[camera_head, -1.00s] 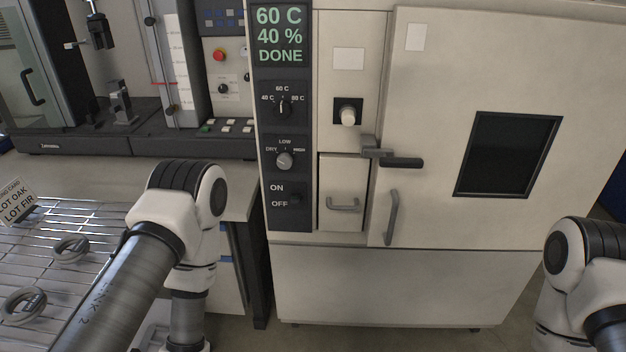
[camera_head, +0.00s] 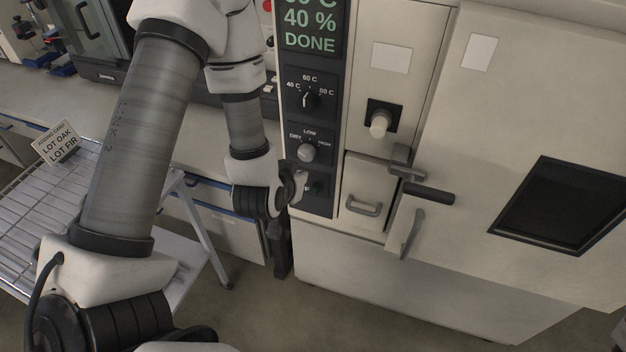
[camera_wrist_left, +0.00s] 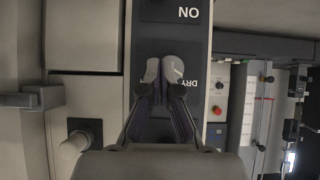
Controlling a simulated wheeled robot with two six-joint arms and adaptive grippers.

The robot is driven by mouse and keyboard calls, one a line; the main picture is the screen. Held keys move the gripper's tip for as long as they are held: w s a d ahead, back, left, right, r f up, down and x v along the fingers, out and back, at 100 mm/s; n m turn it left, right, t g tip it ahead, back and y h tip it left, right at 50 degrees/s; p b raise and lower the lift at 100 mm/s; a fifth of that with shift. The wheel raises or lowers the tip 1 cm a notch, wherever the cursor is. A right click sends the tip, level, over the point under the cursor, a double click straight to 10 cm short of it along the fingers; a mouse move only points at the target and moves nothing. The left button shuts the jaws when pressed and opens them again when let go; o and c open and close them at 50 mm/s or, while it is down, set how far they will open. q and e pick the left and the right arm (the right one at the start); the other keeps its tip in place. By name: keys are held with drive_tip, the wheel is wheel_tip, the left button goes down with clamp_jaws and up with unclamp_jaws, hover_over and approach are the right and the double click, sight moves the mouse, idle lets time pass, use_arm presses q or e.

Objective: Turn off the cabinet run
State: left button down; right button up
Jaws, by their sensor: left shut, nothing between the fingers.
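The cabinet's dark control panel (camera_head: 320,120) faces me in the head view. Its display (camera_head: 309,24) reads 40 % DONE in green, with the top line cut off. My left gripper (camera_head: 299,186) is shut and empty, in front of the panel's lower end where the ON/OFF switch sits. The gripper and wrist hide the switch and most of its lettering. In the left wrist view the gripper's fingertips (camera_wrist_left: 161,71) lie over the panel between the ON label (camera_wrist_left: 188,13) and the DRY label. I cannot tell whether they touch the panel. My right gripper is out of view.
Above the gripper are the humidity knob (camera_head: 308,152) and the temperature knob (camera_head: 310,100). To the right are a small drawer (camera_head: 368,178), the door handle (camera_head: 411,233) and a protruding latch (camera_head: 428,193). A wire rack (camera_head: 40,210) with a lot card (camera_head: 58,146) stands left.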

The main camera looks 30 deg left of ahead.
use_arm(q)
hover_over(312, 192)
drive_tip(key=f, duration=0.4)
drive_tip(key=w+f, duration=0.1)
drive_tip(key=f, duration=0.1)
drive_tip(key=shift+a, duration=0.15)
drive_tip(key=f, duration=0.2)
drive_tip(key=s+f, duration=0.1)
drive_tip(key=f, duration=0.1)
drive_tip(key=shift+s+p, duration=0.1)
drive_tip(key=shift+p, duration=0.3)
drive_tip(key=shift+f, duration=0.15)
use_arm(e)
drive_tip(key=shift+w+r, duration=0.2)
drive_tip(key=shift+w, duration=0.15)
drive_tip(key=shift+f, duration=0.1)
